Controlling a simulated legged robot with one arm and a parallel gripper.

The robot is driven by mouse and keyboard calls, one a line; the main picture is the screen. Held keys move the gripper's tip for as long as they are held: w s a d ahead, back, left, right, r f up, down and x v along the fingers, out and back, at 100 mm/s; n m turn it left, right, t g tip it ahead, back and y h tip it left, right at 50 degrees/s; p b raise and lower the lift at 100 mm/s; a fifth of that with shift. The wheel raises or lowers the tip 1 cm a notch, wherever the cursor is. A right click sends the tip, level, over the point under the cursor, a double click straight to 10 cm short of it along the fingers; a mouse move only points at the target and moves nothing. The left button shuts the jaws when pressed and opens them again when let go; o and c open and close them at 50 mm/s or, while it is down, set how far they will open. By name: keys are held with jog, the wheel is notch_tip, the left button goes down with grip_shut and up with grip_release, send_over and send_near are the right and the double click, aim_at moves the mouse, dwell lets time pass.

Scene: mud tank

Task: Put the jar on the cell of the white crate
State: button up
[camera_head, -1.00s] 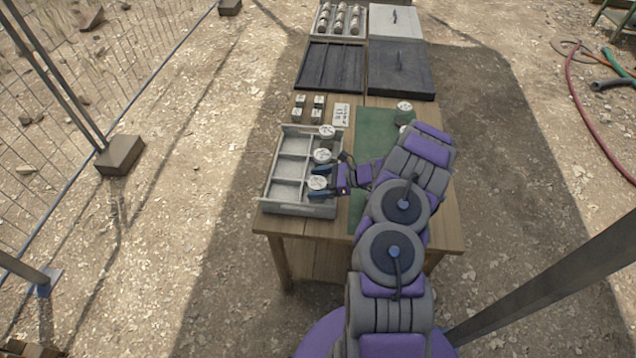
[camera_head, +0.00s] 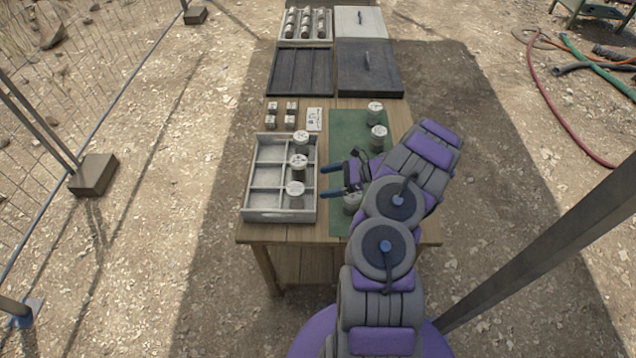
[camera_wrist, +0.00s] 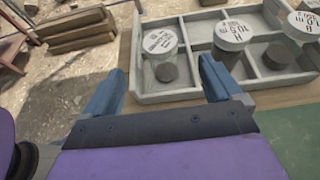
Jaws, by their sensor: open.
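The white crate (camera_head: 247,203) sits on the left of the wooden table and is divided into cells. Three jars with white lids stand in its right column: a far jar (camera_head: 302,143), a middle jar (camera_head: 299,167) and a near jar (camera_head: 295,194). They also show in the wrist view, with the near jar (camera_wrist: 160,55) ahead of the fingers. Further jars stand on the green mat: two at the back (camera_head: 374,113) (camera_head: 378,138), and one (camera_head: 352,203) partly hidden by my arm. My gripper (camera_head: 327,181) is open and empty, pointing left, just right of the crate.
The green mat (camera_head: 345,130) covers the table's right part. Small grey blocks (camera_head: 281,114) and a white card (camera_head: 314,119) lie beyond the crate. A black tray (camera_head: 302,72), a dark lid (camera_head: 368,68) and a tray of cylinders (camera_head: 291,38) are farther back.

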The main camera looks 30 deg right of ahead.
jog(key=a+r+n+g+y, duration=0.1)
jog(key=a+r+n+g, duration=0.45)
jog(key=a+r, duration=0.7)
jog(key=s+a+r+n+g+h, duration=0.1)
jog(key=s+a+r+n+g, duration=0.1)
jog(key=s+a+r+n, duration=0.3)
jog(key=s+a+r+n+g+h, duration=0.1)
jog(key=s+a+r+n, duration=0.2)
jog(key=a, duration=0.4)
jog(key=s+a+r+n+g+h, duration=0.1)
jog(key=s+a+r+n+h, duration=0.2)
jog(key=s, duration=0.4)
jog(key=s+a+r+n+g+h, duration=0.1)
jog(key=s+a+r+n+h, duration=0.1)
jog(key=s+r+n, duration=0.3)
jog(key=s+d+n+t+h, duration=0.1)
jog(key=s+d+n+h, duration=0.2)
jog(key=s, duration=1.1)
jog(key=shift+d+f+h, duration=0.4)
jog(key=shift+d+h, duration=0.25)
jog(key=shift+h, duration=0.45)
jog(key=shift+w+d, duration=0.1)
